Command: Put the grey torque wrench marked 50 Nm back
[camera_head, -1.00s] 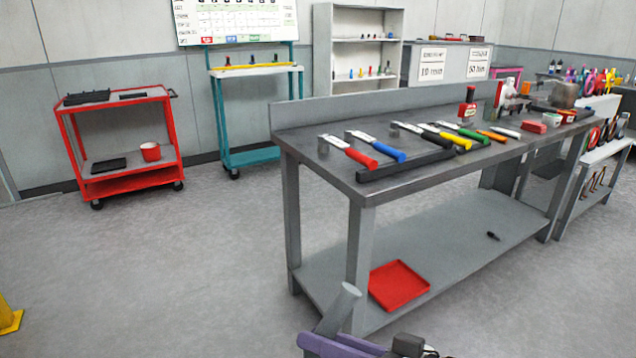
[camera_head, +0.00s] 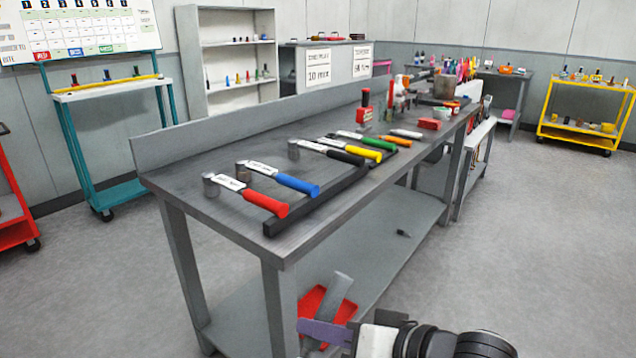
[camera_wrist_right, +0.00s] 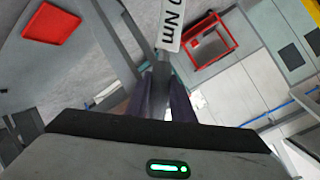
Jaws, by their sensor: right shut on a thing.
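My right gripper (camera_head: 325,334) is low at the front of the workbench (camera_head: 165,165), with its purple fingers shut on a grey torque wrench (camera_head: 336,293). In the right wrist view the wrench (camera_wrist_right: 160,88) stands between the fingers (camera_wrist_right: 165,103), with a white label ending in "0 Nm"; the first digit is cut off. On the bench top, wrenches with red (camera_head: 265,203), blue (camera_head: 298,184), black (camera_head: 345,157), yellow (camera_head: 364,153) and green (camera_head: 378,144) handles lie in a row by a black holder bar (camera_head: 325,200). My left gripper is out of view.
A red tray (camera_head: 312,303) lies on the bench's lower shelf, partly behind the held wrench. A red bottle (camera_head: 365,100) and a red box (camera_head: 430,124) stand farther along the bench. A teal stand (camera_head: 80,150) is at the left.

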